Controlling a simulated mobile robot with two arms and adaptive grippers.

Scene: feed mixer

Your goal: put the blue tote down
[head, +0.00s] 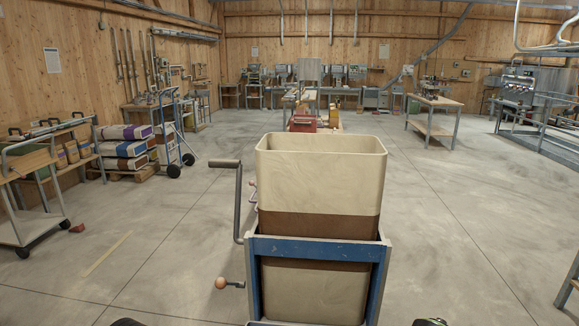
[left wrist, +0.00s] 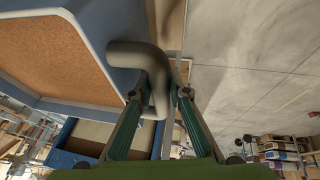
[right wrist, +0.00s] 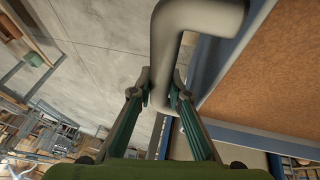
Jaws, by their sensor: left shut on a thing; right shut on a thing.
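The blue tote shows in the left wrist view (left wrist: 108,22) and the right wrist view (right wrist: 222,58), close to each gripper, with a flat brown grainy surface inside its rim. My left gripper (left wrist: 159,95) is shut on one grey bent handle (left wrist: 140,50) of the tote. My right gripper (right wrist: 159,97) is shut on the other grey handle (right wrist: 205,14). In the head view the tote is out of sight or only at the very bottom edge. Whether anything supports its underside is hidden.
A tall beige bin (head: 320,175) with a brown lower band stands in a blue frame (head: 318,250) straight ahead. A crank (head: 238,205) sticks out at its left. A cart (head: 30,195) and stacked sacks (head: 125,150) stand left.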

